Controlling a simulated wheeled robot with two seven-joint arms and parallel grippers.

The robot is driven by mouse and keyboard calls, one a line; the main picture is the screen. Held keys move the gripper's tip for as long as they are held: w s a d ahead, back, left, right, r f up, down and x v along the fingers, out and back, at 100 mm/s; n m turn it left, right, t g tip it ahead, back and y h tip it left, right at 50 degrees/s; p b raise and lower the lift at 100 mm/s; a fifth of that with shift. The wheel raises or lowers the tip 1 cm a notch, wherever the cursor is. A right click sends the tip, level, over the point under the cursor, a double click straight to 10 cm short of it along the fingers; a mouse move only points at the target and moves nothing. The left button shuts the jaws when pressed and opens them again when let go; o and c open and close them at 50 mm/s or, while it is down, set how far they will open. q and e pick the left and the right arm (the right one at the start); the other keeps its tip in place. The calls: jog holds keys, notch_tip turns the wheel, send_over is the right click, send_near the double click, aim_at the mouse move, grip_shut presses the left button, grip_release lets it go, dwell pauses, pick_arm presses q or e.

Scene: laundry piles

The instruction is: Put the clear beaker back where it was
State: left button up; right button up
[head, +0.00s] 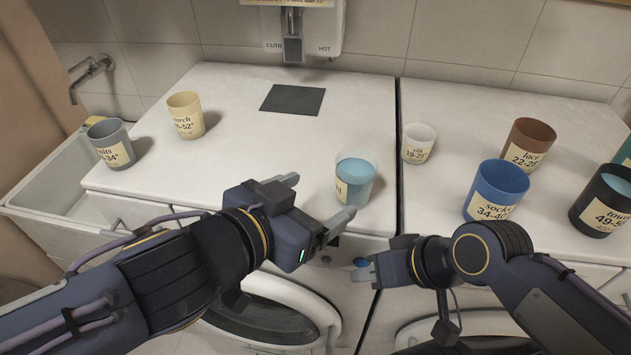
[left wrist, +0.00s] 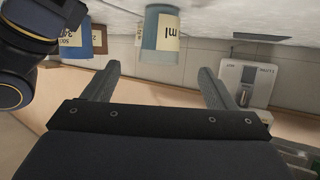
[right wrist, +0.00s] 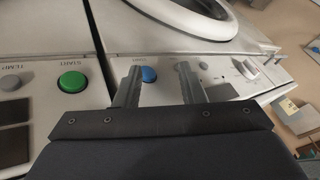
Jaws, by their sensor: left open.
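The clear beaker (head: 355,179) stands upright on the front edge of the left white machine top, with pale blue liquid inside and a cream label partly hidden. It also shows upside down in the left wrist view (left wrist: 160,36), ahead of the fingers. My left gripper (head: 318,205) is open and empty, just left of and in front of the beaker, one finger crossing in front of its lower part. My right gripper (head: 372,268) is low in front of the machines, away from the beaker. In the right wrist view its fingers (right wrist: 158,85) are apart with nothing between them.
A dark square mat (head: 292,99) lies bare near the dispenser (head: 293,30). Cream (head: 186,115) and grey (head: 111,143) cups stand at left. White (head: 418,143), blue (head: 496,190), brown (head: 527,144) and black (head: 603,200) cups stand on the right machine. The left top's middle is clear.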

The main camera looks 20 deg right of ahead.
pick_arm(q)
jog(key=shift+a, duration=0.15)
jog(key=w+a+f+n+t+y, duration=0.1)
jog(key=w+a+f+n+y, duration=0.1)
jog(key=a, duration=0.5)
jog(key=w+a+f+n+t+y, duration=0.1)
jog(key=w+a+f+n+y, duration=0.15)
jog(key=a, duration=0.45)
jog(key=w+a+f+n+t+y, duration=0.1)
jog(key=w+a+n+y, duration=0.15)
jog(key=a, duration=0.35)
jog(key=s+a+f+n+g+y, duration=0.1)
jog(key=s+a+f+n+g, duration=0.3)
jog(key=s+a+f, duration=0.5)
jog(key=s+a+n, duration=0.2)
jog(key=s+a, duration=0.1)
jog(key=s, duration=0.1)
jog(key=shift+s+a+n, duration=0.15)
jog(key=shift+n, duration=0.25)
jog(key=shift+f, duration=0.1)
